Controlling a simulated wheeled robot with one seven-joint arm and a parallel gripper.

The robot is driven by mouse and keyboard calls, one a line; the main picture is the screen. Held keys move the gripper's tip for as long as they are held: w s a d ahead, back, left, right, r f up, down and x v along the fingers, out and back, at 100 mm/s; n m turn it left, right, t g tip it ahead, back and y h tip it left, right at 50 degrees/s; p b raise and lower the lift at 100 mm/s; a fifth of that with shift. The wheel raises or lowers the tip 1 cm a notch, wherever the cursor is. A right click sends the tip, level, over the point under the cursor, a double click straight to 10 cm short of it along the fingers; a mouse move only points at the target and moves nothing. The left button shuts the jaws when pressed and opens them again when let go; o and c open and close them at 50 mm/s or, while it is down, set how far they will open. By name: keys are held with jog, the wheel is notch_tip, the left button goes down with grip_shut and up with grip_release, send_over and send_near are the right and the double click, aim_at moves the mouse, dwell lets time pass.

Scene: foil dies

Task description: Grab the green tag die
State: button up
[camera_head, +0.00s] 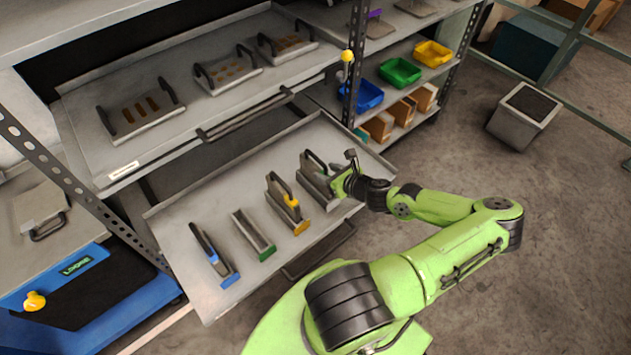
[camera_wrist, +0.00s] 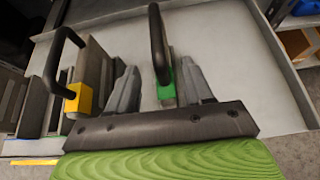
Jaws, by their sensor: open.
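In the wrist view a die with a black arched handle (camera_wrist: 158,45) and a green tag (camera_wrist: 166,92) lies in line with the gap between my fingers. In the head view this die (camera_head: 313,181) is the rightmost on the lower tray, partly hidden by my gripper (camera_head: 337,183). My gripper is open, one finger on each side of the handle in the wrist view (camera_wrist: 158,68); I cannot tell whether the fingers reach around it. Another die with a green tag (camera_head: 253,234) lies farther left, with no handle visible.
A yellow-tag die (camera_head: 284,204) stands just left, its handle near my left finger in the wrist view (camera_wrist: 95,75). A blue-tag die (camera_head: 213,254) lies leftmost. The pulled-out tray (camera_head: 190,285) sits below a shelf (camera_head: 185,80) with several plates.

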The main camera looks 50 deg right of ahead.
aim_at(319, 169)
jog(key=b+x, duration=0.2)
jog(key=x, duration=0.3)
jog(key=shift+w+d, duration=0.1)
jog(key=shift+d, duration=0.1)
grip_shut()
dwell(1.0)
jog(key=shift+r, duration=0.25)
